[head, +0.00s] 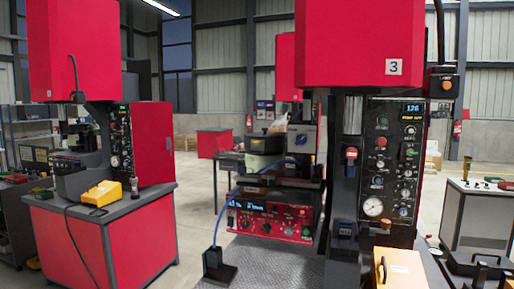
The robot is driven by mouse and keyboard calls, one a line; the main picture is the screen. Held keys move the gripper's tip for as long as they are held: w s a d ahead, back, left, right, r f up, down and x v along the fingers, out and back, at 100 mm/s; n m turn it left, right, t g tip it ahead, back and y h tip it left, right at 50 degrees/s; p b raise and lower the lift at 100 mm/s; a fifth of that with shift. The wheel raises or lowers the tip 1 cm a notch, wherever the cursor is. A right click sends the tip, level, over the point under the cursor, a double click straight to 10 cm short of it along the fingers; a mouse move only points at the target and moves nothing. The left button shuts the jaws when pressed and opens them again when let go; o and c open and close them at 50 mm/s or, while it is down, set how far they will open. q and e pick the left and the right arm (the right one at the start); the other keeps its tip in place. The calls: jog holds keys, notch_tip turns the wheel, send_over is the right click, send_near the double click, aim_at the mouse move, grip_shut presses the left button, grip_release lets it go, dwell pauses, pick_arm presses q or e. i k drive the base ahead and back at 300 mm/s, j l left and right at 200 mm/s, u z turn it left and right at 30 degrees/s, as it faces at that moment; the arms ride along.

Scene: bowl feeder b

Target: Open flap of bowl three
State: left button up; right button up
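A large red housing (355,45) with a label "3" (394,67) stands at the right in the head view. Below it is a black control panel (389,160) with a small display, several knobs and buttons, and a round gauge (373,206). A second, smaller red control box (270,220) with a blue display sits lower, to its left. I cannot make out a bowl or a flap here for certain. Neither of my grippers is in view.
A similar red machine (72,50) stands at the left over a red cabinet (75,240) with a yellow device (102,193) on top. A black block with a blue cable (217,268) is at the bottom centre. Open floor (190,195) lies between the machines.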

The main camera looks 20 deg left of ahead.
aim_at(256, 146)
jog(key=i+j, duration=0.15)
jog(key=j, duration=0.15)
jog(key=i+j, duration=0.1)
jog(key=j, duration=0.2)
jog(key=i+j+z, duration=0.1)
jog(key=j, duration=0.25)
jog(key=i+j, duration=0.2)
jog(key=j+z, duration=0.05)
jog(key=j, duration=0.05)
